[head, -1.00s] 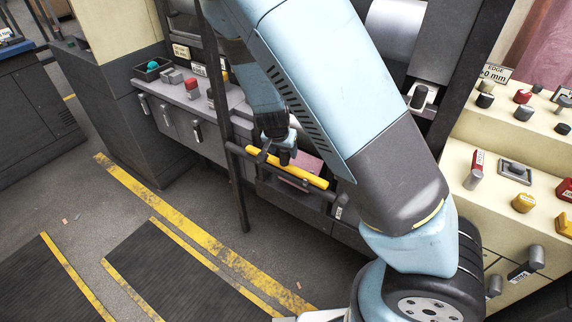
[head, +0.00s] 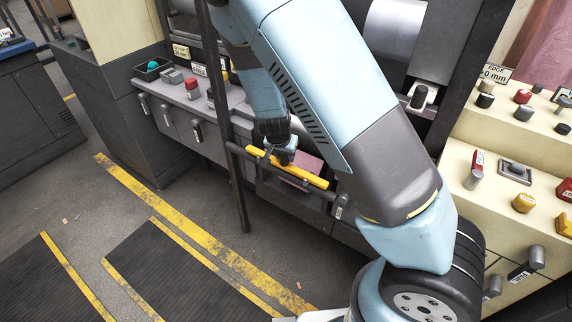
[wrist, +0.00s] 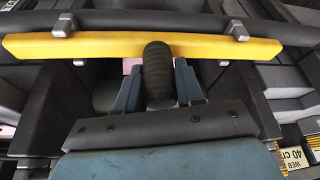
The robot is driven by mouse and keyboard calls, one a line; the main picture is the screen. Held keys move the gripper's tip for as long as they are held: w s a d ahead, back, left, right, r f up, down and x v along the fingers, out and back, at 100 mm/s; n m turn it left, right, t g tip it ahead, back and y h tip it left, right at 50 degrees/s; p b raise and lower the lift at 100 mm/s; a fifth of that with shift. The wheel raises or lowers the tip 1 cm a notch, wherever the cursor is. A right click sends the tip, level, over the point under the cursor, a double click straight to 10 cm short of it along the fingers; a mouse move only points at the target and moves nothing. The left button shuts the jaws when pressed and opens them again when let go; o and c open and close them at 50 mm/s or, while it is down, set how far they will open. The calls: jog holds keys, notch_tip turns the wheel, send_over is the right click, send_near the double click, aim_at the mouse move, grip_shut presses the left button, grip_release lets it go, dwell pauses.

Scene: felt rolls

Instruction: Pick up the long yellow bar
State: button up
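The long yellow bar (head: 308,178) lies along the front of the dark machine, sloping down to the right in the head view. In the wrist view the yellow bar (wrist: 235,47) runs across the top, close beyond my fingertips. My gripper (wrist: 160,78) points at its middle. The two blue-grey fingers stand apart, one on each side of a dark ribbed handle (wrist: 158,80), which overlaps the bar in this view. I cannot tell whether the fingers press on the handle. In the head view my gripper (head: 281,156) is at the bar, its fingers largely hidden.
A dark rail (wrist: 120,18) with grey brackets runs behind the bar. A thin dark post (head: 238,190) stands left of it. A pink piece (head: 308,162) lies behind the bar. A cream console (head: 490,190) with knobs is at the right. The floor at the left is open.

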grip_shut()
jog(key=shift+r, duration=0.45)
notch_tip(320, 180, up, 2)
jog(key=shift+r, duration=0.1)
jog(key=s+a+r, duration=0.2)
jog(key=s+r, duration=0.8)
jog(key=s, duration=0.3)
jog(key=shift+s, duration=0.4)
